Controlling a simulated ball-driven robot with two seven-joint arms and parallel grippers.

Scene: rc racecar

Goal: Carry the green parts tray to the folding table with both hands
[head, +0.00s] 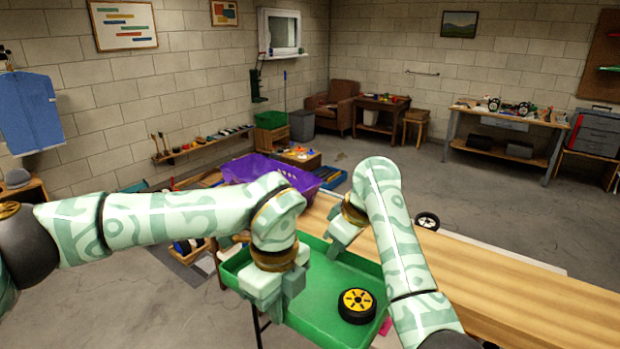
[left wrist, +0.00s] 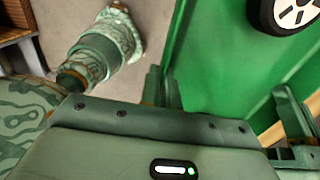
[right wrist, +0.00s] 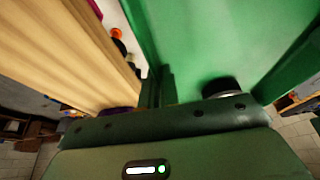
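The green parts tray (head: 335,268) is in the lower middle of the head view, left of a long wood-topped surface. A black wheel with a yellow hub (head: 357,306) lies inside it. My left gripper (head: 275,297) is shut on the tray's left wall; the left wrist view shows the fingers (left wrist: 164,90) on either side of this wall. My right gripper (head: 341,240) is at the far wall; the right wrist view shows its fingers (right wrist: 158,88) closed about the wall. The folding table cannot be picked out with certainty.
The wood-topped surface (head: 480,288) fills the lower right, with pale edges showing beside it. Another wheel (head: 428,220) is beyond it. A purple bin (head: 255,168) stands behind my left arm. A workbench (head: 510,125) is at the back right. Open concrete floor lies in the middle.

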